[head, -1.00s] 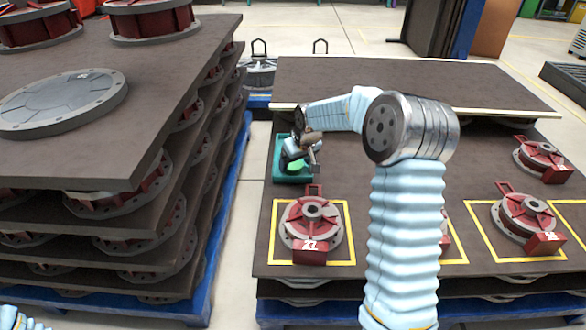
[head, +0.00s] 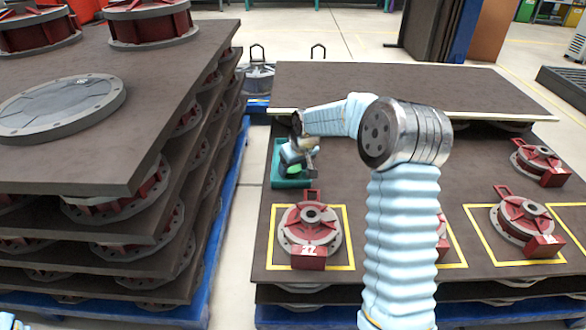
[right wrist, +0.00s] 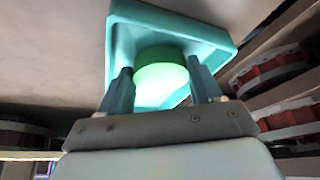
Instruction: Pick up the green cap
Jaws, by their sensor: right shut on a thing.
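The green cap (right wrist: 160,78) is a bright green round piece. In the right wrist view it sits between the two fingers of my right gripper (right wrist: 162,88), which is shut on it. Behind it is a teal tray (right wrist: 125,35). In the head view the right gripper (head: 297,165) is at the teal tray (head: 277,172), at the left edge of the table, with a small part of the green cap (head: 294,171) showing by the fingers. I cannot tell whether the cap still touches the tray. My left gripper is not in view.
A red and grey flanged part (head: 311,231) stands in a yellow square in front of the tray. More such parts (head: 522,219) stand to the right. A tall stack of dark boards (head: 150,100) holding round parts is on the left, across a narrow floor gap.

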